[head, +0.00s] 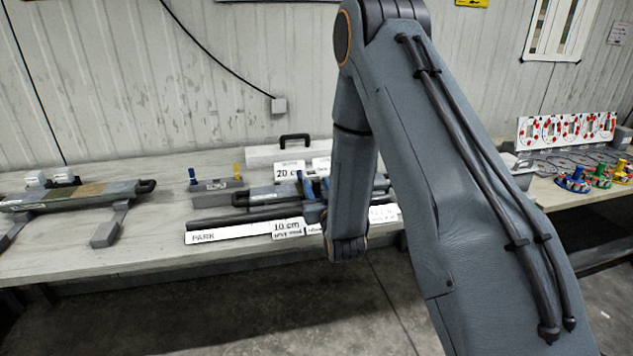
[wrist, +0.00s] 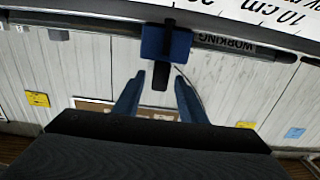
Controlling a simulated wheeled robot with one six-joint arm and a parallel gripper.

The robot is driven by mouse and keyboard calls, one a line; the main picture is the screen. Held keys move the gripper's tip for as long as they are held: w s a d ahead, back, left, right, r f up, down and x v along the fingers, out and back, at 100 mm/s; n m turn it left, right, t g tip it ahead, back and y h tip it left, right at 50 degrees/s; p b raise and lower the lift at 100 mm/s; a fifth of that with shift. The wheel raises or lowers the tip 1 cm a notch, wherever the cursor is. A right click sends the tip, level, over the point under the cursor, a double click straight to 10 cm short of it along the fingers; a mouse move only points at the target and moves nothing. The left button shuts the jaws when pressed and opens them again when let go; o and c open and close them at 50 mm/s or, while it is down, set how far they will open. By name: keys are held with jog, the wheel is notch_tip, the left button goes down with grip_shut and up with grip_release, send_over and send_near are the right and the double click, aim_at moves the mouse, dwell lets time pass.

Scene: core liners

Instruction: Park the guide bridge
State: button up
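The guide bridge, a blue block (wrist: 166,42) with a black handle (wrist: 160,76), sits across a dark rail (wrist: 212,41) in the wrist view. My gripper (wrist: 160,78) is open, with one blue-grey finger on each side of the handle. Gaps show between the handle and both fingers, so I see no grip. In the head view the rail (head: 240,217) runs behind a white strip with a "PARK" label (head: 204,237) at its left end and "10 cm" further right. My arm hides much of the gripper and bridge area there.
A grey bench (head: 150,250) carries the rail. A long core liner (head: 80,195) lies at the left. A small grey block with blue and yellow pegs (head: 217,190) stands behind the rail. A "20 cm" card (head: 288,170) is at the back. Colored reels (head: 600,175) stand far right.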

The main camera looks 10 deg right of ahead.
jog(key=shift+w, duration=0.75)
grip_shut()
